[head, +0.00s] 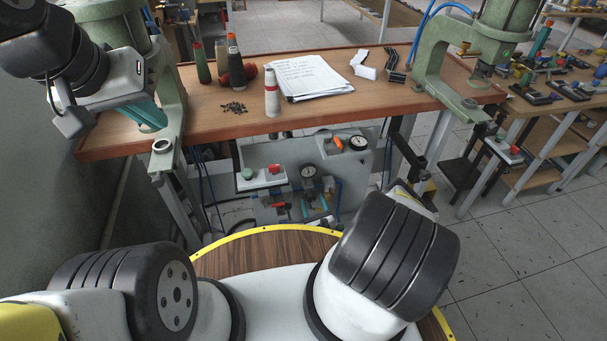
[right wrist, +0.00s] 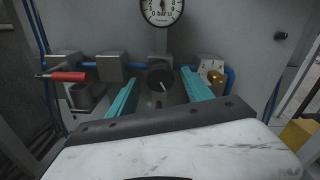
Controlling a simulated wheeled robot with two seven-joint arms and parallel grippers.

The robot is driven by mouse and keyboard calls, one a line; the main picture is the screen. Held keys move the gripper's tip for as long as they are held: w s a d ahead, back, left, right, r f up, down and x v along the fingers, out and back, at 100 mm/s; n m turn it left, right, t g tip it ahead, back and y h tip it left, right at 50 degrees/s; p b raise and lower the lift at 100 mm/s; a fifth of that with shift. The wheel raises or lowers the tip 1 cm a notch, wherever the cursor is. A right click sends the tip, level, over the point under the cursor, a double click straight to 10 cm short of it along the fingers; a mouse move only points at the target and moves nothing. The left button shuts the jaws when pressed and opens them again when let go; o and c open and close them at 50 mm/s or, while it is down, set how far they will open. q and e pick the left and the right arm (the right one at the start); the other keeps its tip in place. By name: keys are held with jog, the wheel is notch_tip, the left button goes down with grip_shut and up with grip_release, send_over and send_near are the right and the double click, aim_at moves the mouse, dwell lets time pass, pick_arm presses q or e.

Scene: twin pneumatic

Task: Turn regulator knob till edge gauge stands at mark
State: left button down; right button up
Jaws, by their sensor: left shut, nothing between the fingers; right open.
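In the right wrist view, a dark round knob (right wrist: 160,80) with a pale pointer line sits below a white dial gauge (right wrist: 162,10) marked in bar. My right gripper (right wrist: 160,88) is open, its teal fingers on either side of the knob; contact cannot be told. My left gripper (head: 147,115) is shut and empty above the bench's left end, away from the panel.
A red-handled valve (right wrist: 68,77) stands left of the knob and a brass fitting (right wrist: 215,77) right of it. Green (head: 248,173) and red (head: 274,169) buttons are on the panel.

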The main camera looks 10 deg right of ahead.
jog(key=s, duration=0.5)
jog(key=shift+s+d, duration=0.1)
jog(key=shift+s, duration=0.2)
dwell(0.9)
jog(key=shift+w+a+r+m, duration=0.1)
jog(key=shift+w+m, duration=1.2)
jog(key=shift+m, duration=4.7)
jog(key=shift+w+a+r+m, duration=0.1)
jog(key=shift+w+m, duration=1.15)
jog(key=shift+m, duration=4.75)
jog(key=shift+w+a+r+m, duration=0.1)
jog(key=shift+w+m, duration=1.2)
jog(key=shift+m, duration=4.7)
